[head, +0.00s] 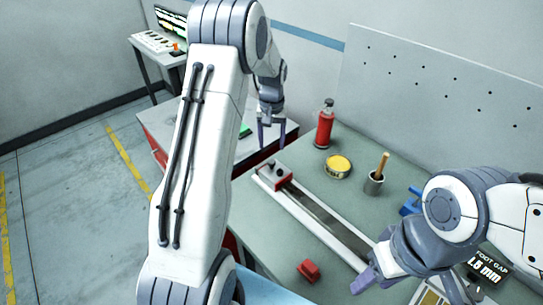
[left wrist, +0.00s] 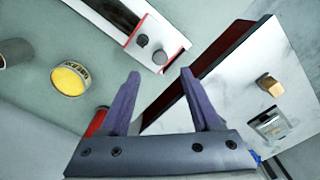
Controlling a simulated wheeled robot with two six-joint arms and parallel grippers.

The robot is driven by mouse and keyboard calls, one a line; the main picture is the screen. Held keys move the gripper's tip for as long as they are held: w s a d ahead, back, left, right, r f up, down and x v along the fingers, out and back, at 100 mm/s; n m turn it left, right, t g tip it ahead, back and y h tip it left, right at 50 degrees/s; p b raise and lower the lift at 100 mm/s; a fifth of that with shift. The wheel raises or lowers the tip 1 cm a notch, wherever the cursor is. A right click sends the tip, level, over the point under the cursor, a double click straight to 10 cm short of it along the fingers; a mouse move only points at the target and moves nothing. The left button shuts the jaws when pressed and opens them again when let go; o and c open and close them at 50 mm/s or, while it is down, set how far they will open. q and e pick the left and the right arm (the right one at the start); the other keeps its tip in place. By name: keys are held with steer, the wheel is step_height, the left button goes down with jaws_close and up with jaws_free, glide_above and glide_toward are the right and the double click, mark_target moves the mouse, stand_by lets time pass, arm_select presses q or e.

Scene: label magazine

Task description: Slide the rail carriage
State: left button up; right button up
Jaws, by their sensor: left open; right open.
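The rail carriage (head: 274,173) is a grey-and-red block with dark knobs at the far left end of a long pale rail (head: 322,222) on the green bench. It also shows in the left wrist view (left wrist: 152,44), just beyond the fingertips. My left gripper (head: 271,146) is open and empty, above and beyond the carriage, apart from it; its two fingers show spread in the left wrist view (left wrist: 160,76). My right gripper (head: 408,289) is open near the rail's near end. My right arm hides part of that end.
A red bottle (head: 324,128), a yellow-topped tin (head: 338,167) and a cup (head: 374,183) with a wooden handle stand behind the rail. A red block (head: 308,270) lies in front of it. A pale-topped side table (head: 205,134) adjoins the bench. A perforated panel (head: 430,95) rises behind.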

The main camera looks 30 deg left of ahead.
arm_select(q)
steer(key=shift+r, duration=1.6)
